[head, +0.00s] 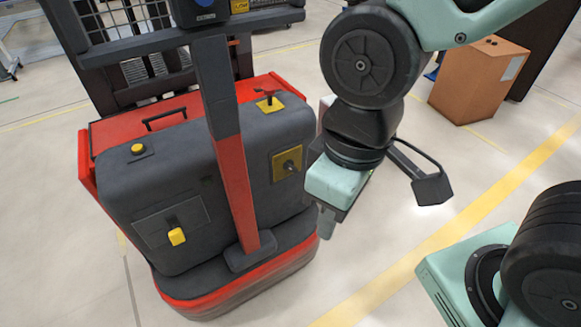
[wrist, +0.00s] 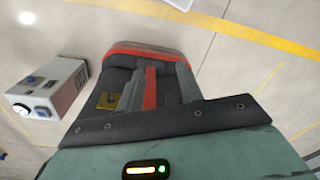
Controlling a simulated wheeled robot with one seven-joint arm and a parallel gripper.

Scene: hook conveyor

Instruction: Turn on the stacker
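The stacker (head: 180,190) is a red and dark grey machine that fills the left half of the head view. A yellow plate with a dark key-like switch (head: 290,165) is on its body, right of the red column. A yellow knob (head: 176,236) is on its lower left, a yellow button (head: 137,149) on top and a red-handled control on a yellow base (head: 268,103) at the back. The stacker also shows in the wrist view (wrist: 150,85). My gripper (head: 326,225) points down, right of the switch and apart from it. Its finger opening cannot be made out.
A white box with a dial and blue sockets (wrist: 45,88) stands beside the stacker in the wrist view. A cardboard box (head: 478,80) stands at the back right. A yellow floor line (head: 465,215) crosses the clear floor at the right.

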